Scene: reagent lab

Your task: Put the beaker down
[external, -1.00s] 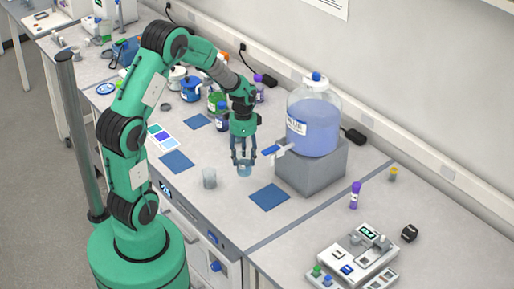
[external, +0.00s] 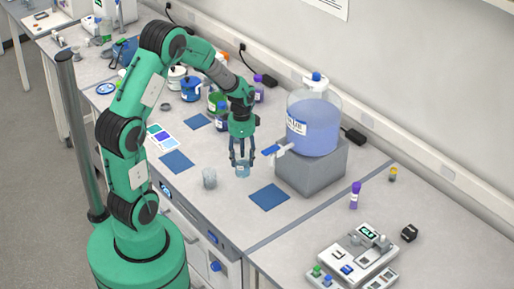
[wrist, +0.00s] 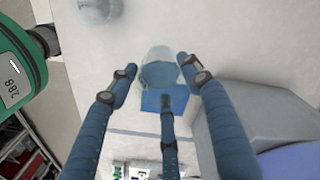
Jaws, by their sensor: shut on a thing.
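My gripper (external: 242,158) points down over the bench, its fingers shut around a small clear beaker (external: 242,171) holding blue liquid. In the wrist view the beaker (wrist: 160,72) sits between the blue fingers. I cannot tell whether its base touches the bench. A blue square mat (external: 269,196) lies to the right of and nearer than the held beaker; a blue mat also shows just below the beaker in the wrist view (wrist: 178,102).
A second clear beaker (external: 209,178) stands close on the left and looks slightly tilted. A large carboy (external: 313,125) with a tap (external: 275,150) sits on a grey block (external: 312,172) to the right. Another blue mat (external: 177,162) lies left. Bottles crowd behind.

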